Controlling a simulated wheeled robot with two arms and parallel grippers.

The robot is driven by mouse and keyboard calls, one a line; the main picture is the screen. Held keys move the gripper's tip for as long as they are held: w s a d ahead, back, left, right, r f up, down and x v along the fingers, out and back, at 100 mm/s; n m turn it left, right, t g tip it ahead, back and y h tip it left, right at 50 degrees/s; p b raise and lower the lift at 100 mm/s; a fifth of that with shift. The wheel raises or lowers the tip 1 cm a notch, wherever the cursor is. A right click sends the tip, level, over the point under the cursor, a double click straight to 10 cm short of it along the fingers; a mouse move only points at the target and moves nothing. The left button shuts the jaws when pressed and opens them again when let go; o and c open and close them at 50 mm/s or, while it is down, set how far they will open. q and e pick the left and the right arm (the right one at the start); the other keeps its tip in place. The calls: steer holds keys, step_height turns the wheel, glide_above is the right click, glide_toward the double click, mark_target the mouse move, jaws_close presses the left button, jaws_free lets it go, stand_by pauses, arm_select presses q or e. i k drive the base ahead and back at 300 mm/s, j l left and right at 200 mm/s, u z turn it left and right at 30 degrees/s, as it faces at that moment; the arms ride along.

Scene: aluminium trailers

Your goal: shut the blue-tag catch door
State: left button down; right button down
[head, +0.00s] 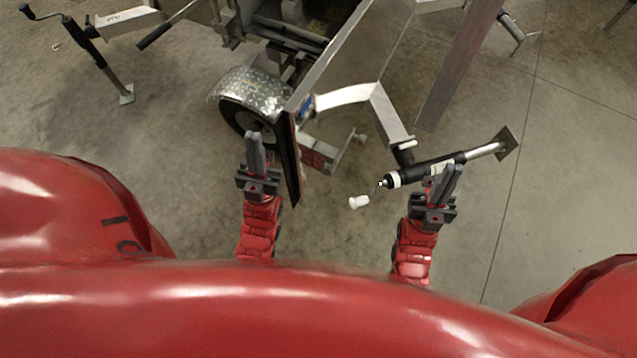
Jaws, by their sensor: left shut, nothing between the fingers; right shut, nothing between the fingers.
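A blue tag (306,107) shows at the near edge of a silver trailer panel (345,50), which I take to be the catch door. The panel stands out from the trailer; its latch and hinge cannot be made out. My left gripper (255,141) is shut and empty, left of the panel's near edge and in front of the wheel in the picture. My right gripper (449,175) is shut and empty, to the right of the panel, overlapping the jack in the picture. Whether it touches the jack, I cannot tell.
A jack (430,170) with a white handle (358,202) lies near my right gripper, on a bent silver arm (378,105). A wheel under a tread-plate fender (245,85) is behind my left gripper. Open concrete floor (570,200) is at the right.

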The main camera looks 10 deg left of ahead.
mark_target(311, 129)
steer(key=k+l+u, duration=0.1)
steer(key=k+l, duration=0.65)
